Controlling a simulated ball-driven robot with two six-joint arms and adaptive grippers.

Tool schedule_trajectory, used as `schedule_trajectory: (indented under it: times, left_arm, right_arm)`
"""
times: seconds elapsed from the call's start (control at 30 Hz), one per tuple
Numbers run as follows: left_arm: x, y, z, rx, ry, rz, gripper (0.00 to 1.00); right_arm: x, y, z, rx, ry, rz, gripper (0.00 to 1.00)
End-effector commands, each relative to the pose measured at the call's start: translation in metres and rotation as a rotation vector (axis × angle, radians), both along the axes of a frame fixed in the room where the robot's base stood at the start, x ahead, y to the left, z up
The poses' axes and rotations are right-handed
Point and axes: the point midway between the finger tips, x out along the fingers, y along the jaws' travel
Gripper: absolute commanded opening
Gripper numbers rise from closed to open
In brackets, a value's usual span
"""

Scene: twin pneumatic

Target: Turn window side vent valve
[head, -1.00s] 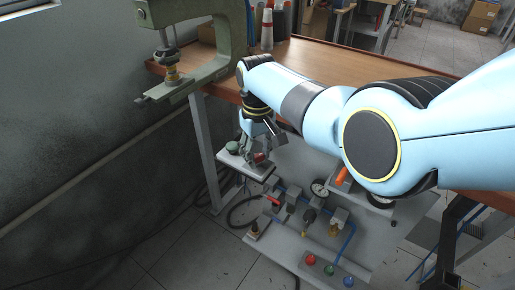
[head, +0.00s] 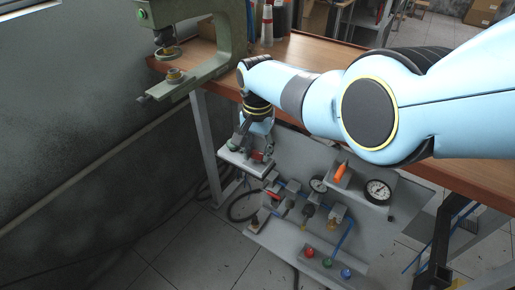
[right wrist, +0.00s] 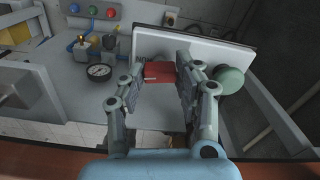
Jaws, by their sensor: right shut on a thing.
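A red valve handle (right wrist: 160,72) sits against the pale shelf (right wrist: 195,47) on the window side of the panel. My right gripper (right wrist: 168,82) is shut on this handle, with one finger on each side in the right wrist view. In the head view, the right gripper (head: 250,146) reaches down to the same small shelf (head: 247,165), and a little red (head: 258,157) shows beside the fingers. A green round knob (right wrist: 230,82) stands close to the right finger in the wrist view. The fingers partly hide the handle's ends. My left gripper is not in view.
The grey panel (head: 300,160) below the wooden bench (head: 325,55) carries gauges (head: 377,190), blue tubing, another red handle (head: 272,195) and an orange handle (head: 340,172). Coloured buttons (head: 328,262) sit low. A green press (head: 233,50) stands at the bench's left corner.

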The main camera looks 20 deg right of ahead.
Motion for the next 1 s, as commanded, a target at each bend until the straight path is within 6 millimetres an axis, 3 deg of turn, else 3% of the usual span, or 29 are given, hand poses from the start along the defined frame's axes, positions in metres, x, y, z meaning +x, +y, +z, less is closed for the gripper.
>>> schedule_trajectory:
  times: [0.4, 0.97, 1.0]
  left_arm:
    - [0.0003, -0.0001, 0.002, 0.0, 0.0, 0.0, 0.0]
    - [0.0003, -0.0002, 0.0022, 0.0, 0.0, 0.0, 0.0]
    - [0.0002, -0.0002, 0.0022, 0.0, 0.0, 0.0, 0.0]
  right_arm:
    - [0.0007, -0.0004, 0.0003, -0.001, -0.002, -0.196, 0.01]
    - [0.0006, -0.0004, 0.0003, 0.0, -0.001, -0.226, 0.01]
    - [0.0006, -0.0004, 0.0003, 0.0, -0.001, -0.226, 0.35]
